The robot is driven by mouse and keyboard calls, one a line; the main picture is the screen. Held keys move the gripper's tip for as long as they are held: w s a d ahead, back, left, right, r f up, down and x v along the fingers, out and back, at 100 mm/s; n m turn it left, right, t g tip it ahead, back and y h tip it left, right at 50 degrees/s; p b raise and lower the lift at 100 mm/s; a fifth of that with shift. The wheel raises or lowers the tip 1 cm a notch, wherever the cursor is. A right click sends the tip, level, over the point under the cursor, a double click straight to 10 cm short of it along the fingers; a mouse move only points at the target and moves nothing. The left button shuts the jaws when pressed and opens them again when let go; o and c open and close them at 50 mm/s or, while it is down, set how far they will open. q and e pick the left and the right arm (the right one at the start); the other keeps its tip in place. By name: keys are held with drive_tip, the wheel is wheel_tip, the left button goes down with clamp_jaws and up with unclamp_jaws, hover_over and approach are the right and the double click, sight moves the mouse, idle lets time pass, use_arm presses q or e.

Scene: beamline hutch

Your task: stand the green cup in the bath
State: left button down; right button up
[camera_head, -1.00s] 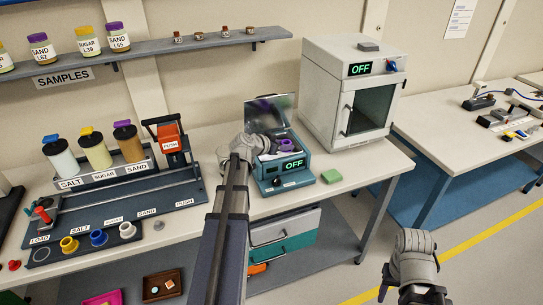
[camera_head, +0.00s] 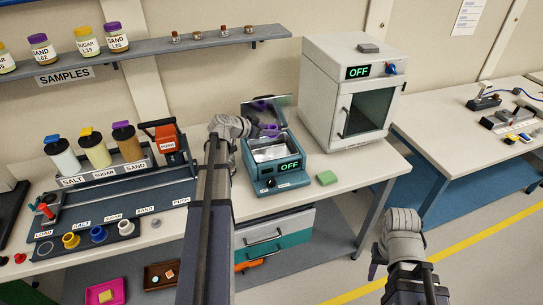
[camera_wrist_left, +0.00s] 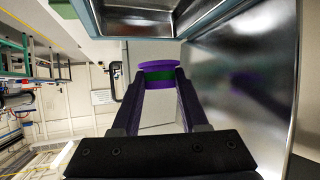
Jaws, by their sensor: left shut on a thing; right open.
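My left gripper (camera_head: 258,129) is shut on a small purple piece with a green band (camera_wrist_left: 158,77), seen between the fingertips in the left wrist view. In the head view the purple piece (camera_head: 270,130) is small, and I cannot tell its full shape. It is held over the back left of the teal bath (camera_head: 287,180). The bath's lid (camera_head: 281,101) is raised, its basin looks pale, and its display reads OFF. I see no plainly green cup. My right gripper (camera_head: 374,271) is open and empty, low in front of the bench at the right.
A green block (camera_head: 326,178) lies right of the bath. A white oven (camera_head: 350,90) stands behind it. A dispenser rack (camera_head: 95,165) and yellow, blue (camera_head: 98,234) and white cups are on the left. The bench front by the bath is clear.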

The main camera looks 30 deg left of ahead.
use_arm(q)
drive_tip(key=shift+f+b, duration=4.9)
drive_tip(key=shift+f, duration=0.15)
drive_tip(key=shift+r, duration=0.1)
drive_tip(key=shift+f+b, duration=0.4)
drive_tip(key=shift+f, duration=0.1)
drive_tip(key=shift+s+d, duration=0.1)
drive_tip(key=shift+c, duration=2.2)
unclamp_jaws()
drive_tip(key=shift+s+d+f, duration=0.1)
